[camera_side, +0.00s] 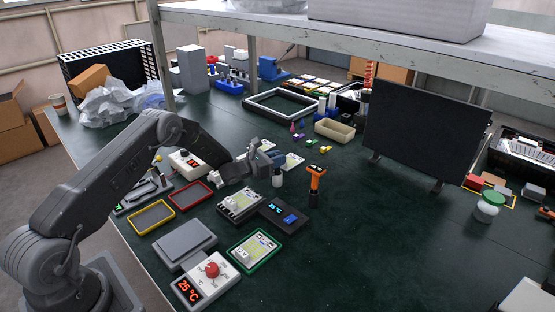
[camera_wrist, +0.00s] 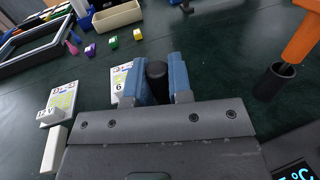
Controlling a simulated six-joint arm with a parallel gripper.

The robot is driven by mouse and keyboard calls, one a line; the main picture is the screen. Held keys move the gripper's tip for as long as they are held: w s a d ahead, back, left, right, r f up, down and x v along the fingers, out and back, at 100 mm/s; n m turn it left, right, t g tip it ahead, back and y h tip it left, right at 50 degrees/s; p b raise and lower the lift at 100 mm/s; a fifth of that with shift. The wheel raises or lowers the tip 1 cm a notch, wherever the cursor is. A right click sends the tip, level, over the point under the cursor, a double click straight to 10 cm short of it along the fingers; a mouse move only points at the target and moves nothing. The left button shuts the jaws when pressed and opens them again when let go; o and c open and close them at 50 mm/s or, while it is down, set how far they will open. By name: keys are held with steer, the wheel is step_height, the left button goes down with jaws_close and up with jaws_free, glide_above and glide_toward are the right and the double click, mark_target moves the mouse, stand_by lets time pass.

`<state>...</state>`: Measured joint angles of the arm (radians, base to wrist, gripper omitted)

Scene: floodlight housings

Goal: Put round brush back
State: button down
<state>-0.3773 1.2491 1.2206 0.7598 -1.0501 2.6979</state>
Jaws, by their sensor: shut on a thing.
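My gripper (camera_wrist: 158,82) is shut, its two blue fingers on either side of a dark, round-ended piece, which I take to be the round brush (camera_wrist: 157,76). Only its black upper part shows there. In the side view my gripper (camera_side: 266,160) is over the table's middle left. A small upright piece with a dark top and pale body (camera_side: 278,178) shows by the fingertips; it may be the brush's lower part, but I cannot tell for sure, nor whether it touches the table.
An orange-handled tool (camera_side: 316,178) stands upright in a black holder (camera_wrist: 274,82) to the right. A dark unit with a blue display (camera_side: 285,215) and a board in a black frame (camera_side: 240,204) lie nearby. A beige bin (camera_side: 334,130) stands behind.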

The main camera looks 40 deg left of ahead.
steer(key=shift+f, duration=0.15)
steer(key=c, duration=1)
jaws_free()
steer(key=shift+c, duration=0.2)
